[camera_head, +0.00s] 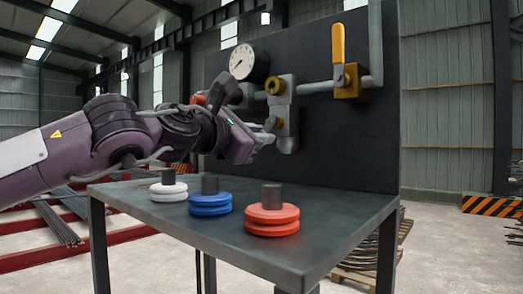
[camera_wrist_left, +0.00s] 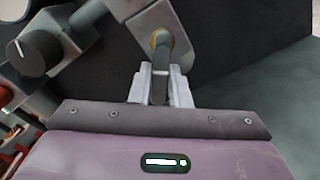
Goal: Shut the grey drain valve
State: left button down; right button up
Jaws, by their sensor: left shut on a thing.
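The grey drain valve (camera_head: 285,124) sits below the pipe run on the dark panel, left of the yellow-handled valve. My left gripper (camera_head: 258,140) reaches it from the left at the height of its lower part. In the left wrist view, the grey valve handle (camera_wrist_left: 159,88) lies between the two fingers of my left gripper (camera_wrist_left: 160,88), which are shut on it. The handle runs from a brass-ringed pivot down between the fingers. In the head view the gripper's wrist hides part of the handle. My right gripper is not in view.
A yellow-handled valve (camera_head: 339,55) and a round gauge (camera_head: 249,62) are on the panel (camera_head: 330,140). White (camera_head: 168,191), blue (camera_head: 210,203) and red (camera_head: 272,218) discs stand on the dark table (camera_head: 330,232) below my arm.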

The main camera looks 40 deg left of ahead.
pick_arm(q)
jog(key=shift+a+r+m+b, duration=0.3)
jog(key=shift+m+b, duration=0.6)
jog(key=shift+m, duration=0.85)
jog(key=shift+a+r+m+b, duration=0.1)
jog(key=shift+r+m+b, duration=0.55)
jog(key=shift+m, duration=1.05)
jog(key=shift+a+r+m+b, duration=0.2)
jog(key=shift+m+b, duration=0.9)
jog(key=shift+m, duration=0.95)
jog(key=shift+r, duration=0.1)
jog(key=c, duration=1.4)
grip_release()
jog(key=shift+o, duration=0.2)
